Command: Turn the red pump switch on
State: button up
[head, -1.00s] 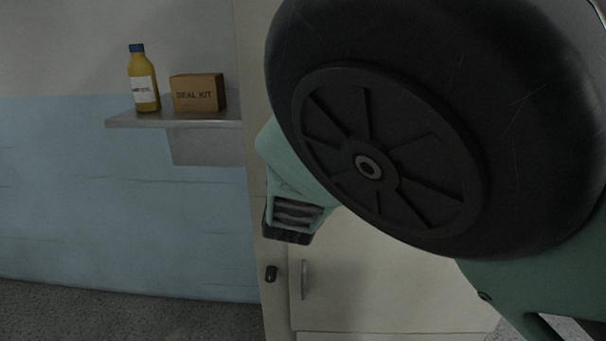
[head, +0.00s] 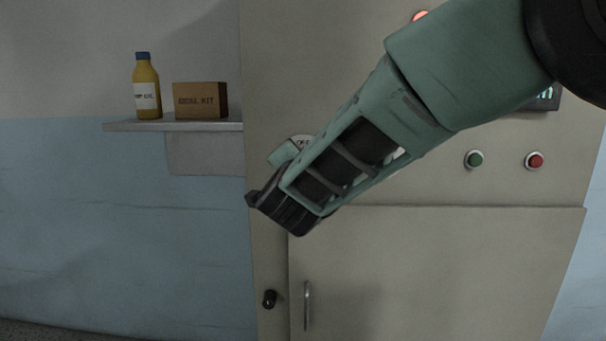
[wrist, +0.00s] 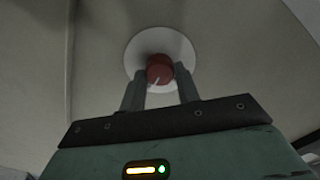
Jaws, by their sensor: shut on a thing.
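The red pump switch (wrist: 159,67) is a round red knob with a white pointer line, on a white disc (wrist: 178,44) on the cabinet face. In the wrist view its pointer runs down and slightly left. My gripper (wrist: 161,80) has one finger on each side of the knob and is shut on it. In the head view my arm covers the knob; only the edge of its white label plate (head: 303,139) shows, with lettering too small to read surely. My gripper (head: 287,153) is mostly hidden behind my wrist there.
The cabinet (head: 430,270) has a green button (head: 474,159) and a red button (head: 535,161) to the right, and a lit red lamp (head: 420,15) above. A shelf (head: 185,126) at left holds a yellow bottle (head: 146,90) and a seal kit box (head: 200,101).

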jog(key=shift+m, duration=0.3)
jog(key=o, duration=1)
jog(key=s+b, duration=0.1)
jog(key=s, duration=1)
jog(key=s+b, duration=0.1)
jog(key=s, duration=0.5)
jog(key=shift+s+a+b, duration=0.25)
jog(key=shift+a+b, duration=0.05)
jog(key=shift+b, duration=0.05)
